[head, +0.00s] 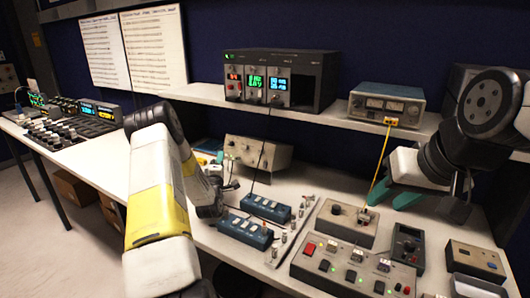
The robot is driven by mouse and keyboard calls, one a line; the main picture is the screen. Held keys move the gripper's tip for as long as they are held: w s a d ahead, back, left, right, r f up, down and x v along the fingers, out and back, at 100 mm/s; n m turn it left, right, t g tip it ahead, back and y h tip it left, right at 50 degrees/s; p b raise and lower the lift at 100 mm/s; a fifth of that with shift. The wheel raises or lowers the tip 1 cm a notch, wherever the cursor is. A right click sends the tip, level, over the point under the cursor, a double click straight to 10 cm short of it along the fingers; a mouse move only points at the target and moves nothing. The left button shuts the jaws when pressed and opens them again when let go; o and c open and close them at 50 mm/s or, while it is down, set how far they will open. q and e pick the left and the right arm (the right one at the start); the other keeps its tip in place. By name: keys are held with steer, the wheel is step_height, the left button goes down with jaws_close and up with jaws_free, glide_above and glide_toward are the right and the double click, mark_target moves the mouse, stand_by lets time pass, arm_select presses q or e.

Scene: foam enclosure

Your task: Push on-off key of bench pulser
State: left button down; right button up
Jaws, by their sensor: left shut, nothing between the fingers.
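No readable label shows which unit is the bench pulser. A grey unit with knobs (258,153) stands further back, under the shelf. My left gripper (232,186) is small and dark, partly hidden by my yellow and white arm. It is shut and empty, above the bench left of the blue boxes.
Two blue switch boxes (266,208) lie mid-bench. A yellow cable (380,165) hangs from a shelf meter (387,104). A power supply with lit displays (280,80) stands on the shelf. A handheld meter (407,248) and another box (474,261) sit at right.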

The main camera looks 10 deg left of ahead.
arm_select(q)
steer(key=s, duration=0.1)
steer(key=s+a+r, duration=0.1)
steer(key=s, duration=0.1)
steer(key=s+r, duration=0.1)
steer(key=shift+s+a, duration=0.35)
steer(key=shift+s, duration=0.05)
